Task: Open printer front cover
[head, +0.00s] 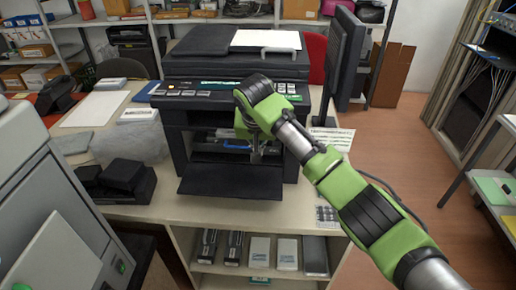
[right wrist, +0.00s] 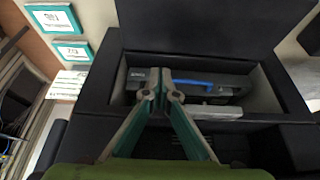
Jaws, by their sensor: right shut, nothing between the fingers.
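The black printer (head: 172,130) stands on the desk in the middle of the head view. Its front cover (head: 230,182) is folded down and juts forward, so the bay behind it is open. Inside the bay is a dark cartridge with a blue strip, clearer in the right wrist view (right wrist: 200,83). My right gripper (head: 256,156) is in front of the bay, above the lowered cover. Its fingertips (right wrist: 160,84) are together and empty; I cannot tell whether they touch anything. My left gripper is out of view.
Shelves below the desktop hold cartridges and white boxes (head: 287,252). A black device (head: 118,182) lies on the desk left of the printer, and a monitor (head: 342,60) stands behind right. A grey cabinet (head: 45,195) is at the left. Floor (head: 425,165) is clear at the right.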

